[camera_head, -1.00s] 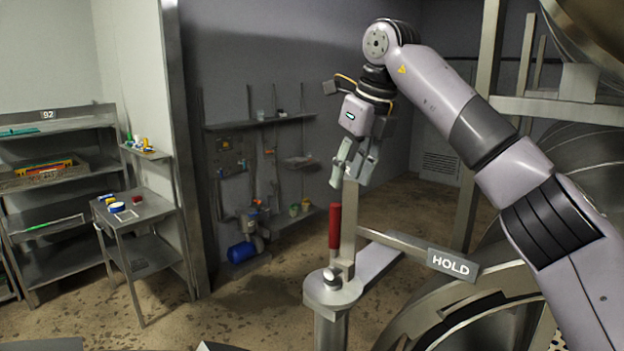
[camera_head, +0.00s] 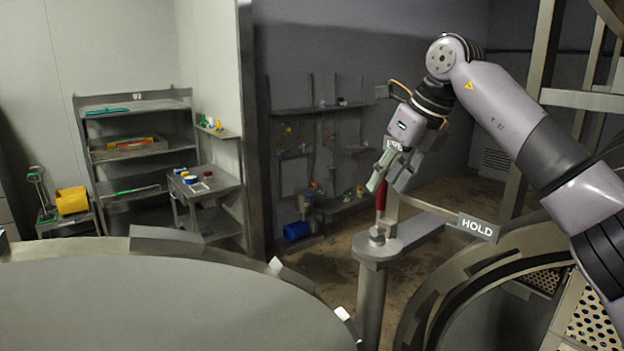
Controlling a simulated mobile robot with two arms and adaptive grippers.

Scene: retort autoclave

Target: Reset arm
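My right gripper (camera_head: 388,184) hangs at the end of my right arm, right of the picture's middle, fingers pointing down and slightly left. Its fingers look apart, with nothing seen between them. Just below the fingers is a red upright handle (camera_head: 380,199) on a metal post (camera_head: 371,290). The fingers overlap the handle's upper end in the picture; I cannot tell whether they touch. A metal bar with a HOLD sign (camera_head: 478,227) runs right from beside the handle. My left gripper is not in view.
A large round metal lid or door (camera_head: 160,310) fills the lower left. A round vessel opening (camera_head: 490,310) with perforated panels lies at lower right. Shelves (camera_head: 130,105), a small side table (camera_head: 205,188) and a yellow bin (camera_head: 72,201) stand at the back left. Floor shows between.

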